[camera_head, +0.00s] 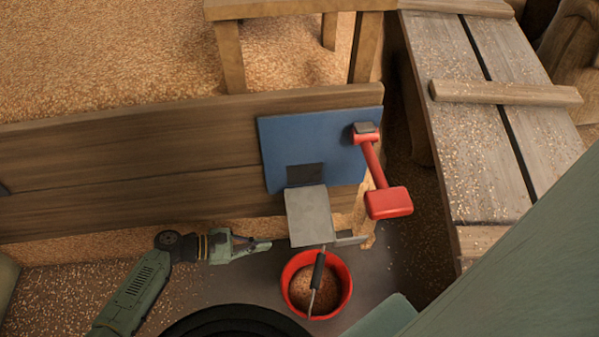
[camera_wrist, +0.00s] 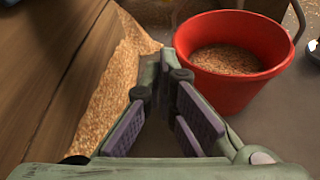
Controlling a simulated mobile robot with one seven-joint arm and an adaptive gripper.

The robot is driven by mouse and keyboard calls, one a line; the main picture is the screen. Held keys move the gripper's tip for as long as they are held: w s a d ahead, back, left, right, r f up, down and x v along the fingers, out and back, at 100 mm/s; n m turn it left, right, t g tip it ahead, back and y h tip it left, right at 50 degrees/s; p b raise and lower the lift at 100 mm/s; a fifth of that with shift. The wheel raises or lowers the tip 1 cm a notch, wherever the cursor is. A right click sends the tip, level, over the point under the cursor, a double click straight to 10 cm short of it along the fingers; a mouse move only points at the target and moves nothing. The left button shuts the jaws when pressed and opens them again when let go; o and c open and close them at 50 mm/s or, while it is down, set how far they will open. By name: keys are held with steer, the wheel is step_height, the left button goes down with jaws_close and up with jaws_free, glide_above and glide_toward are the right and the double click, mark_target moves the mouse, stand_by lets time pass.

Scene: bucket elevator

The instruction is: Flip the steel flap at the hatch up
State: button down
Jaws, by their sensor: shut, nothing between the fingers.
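The steel flap (camera_head: 309,215) is a plain grey plate in the head view. It slopes down and outward below a dark opening (camera_head: 305,174) in the blue hatch panel (camera_head: 275,140), with its lower end above the red bucket. My gripper (camera_head: 268,245) is to the left of the flap's lower end, apart from it, pointing right. The gripper is shut and empty; its fingers (camera_wrist: 167,62) also show in the wrist view, beside the bucket. I cannot make out the flap in the wrist view.
A red bucket (camera_head: 345,290) holding grain stands below the flap; it also shows in the wrist view (camera_wrist: 235,90). A red lever with a block (camera_head: 388,202) juts out right of the flap. A wooden wall (camera_head: 120,160) runs behind. Grain lies along its foot.

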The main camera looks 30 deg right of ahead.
mark_target(295, 242)
steer(key=shift+a+f+m, duration=0.1)
steer(key=shift+f+m, duration=0.2)
steer(key=shift+f, duration=0.15)
steer(key=s+d, duration=0.4)
steer(key=d, duration=0.4)
steer(key=shift+d+r, duration=0.25)
steer(key=shift+r, duration=0.1)
steer(key=shift+s+r, duration=0.15)
steer(key=shift+s+a+r+p, duration=0.15)
steer(key=shift+s+r+p, duration=0.1)
steer(key=shift+p, duration=0.4)
